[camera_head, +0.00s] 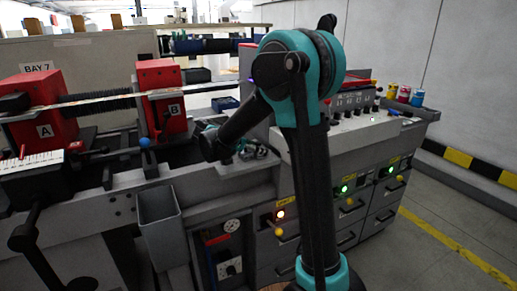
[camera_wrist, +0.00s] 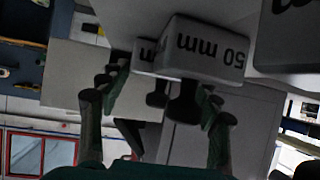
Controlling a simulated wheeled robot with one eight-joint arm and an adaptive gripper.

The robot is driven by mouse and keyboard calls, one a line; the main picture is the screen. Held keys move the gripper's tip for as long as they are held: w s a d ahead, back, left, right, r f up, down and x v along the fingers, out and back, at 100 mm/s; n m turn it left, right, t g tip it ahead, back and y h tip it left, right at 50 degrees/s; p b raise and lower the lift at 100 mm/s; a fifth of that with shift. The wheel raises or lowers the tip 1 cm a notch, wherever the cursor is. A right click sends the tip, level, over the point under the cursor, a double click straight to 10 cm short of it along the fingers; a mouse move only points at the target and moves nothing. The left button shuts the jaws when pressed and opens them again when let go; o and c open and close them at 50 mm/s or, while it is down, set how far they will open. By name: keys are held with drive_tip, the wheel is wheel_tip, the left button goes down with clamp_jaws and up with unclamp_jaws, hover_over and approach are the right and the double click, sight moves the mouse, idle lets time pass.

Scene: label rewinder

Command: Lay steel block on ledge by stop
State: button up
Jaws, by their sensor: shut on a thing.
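A pale steel block (camera_wrist: 208,45) marked "50 mm", upside down in the wrist view, has a dark knob facing me. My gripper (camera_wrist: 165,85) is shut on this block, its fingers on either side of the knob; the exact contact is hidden. Another pale block (camera_wrist: 145,55) with partly hidden lettering is just behind it. In the head view my gripper (camera_head: 245,150) is low over the grey machine top (camera_head: 232,171), right of the red unit B. The block is too small to make out there. I cannot clearly tell the ledge and stop apart from the machine.
A larger lettered pale block (camera_wrist: 290,40) is at the wrist view's upper right. Red units A (camera_head: 45,115) and B (camera_head: 160,95) stand left. A grey bin (camera_head: 160,222) hangs in front. A control panel (camera_head: 355,105) and colored cans (camera_head: 404,94) are right.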

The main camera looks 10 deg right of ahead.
drive_tip(key=shift+f, duration=0.15)
drive_tip(key=o, duration=1.7)
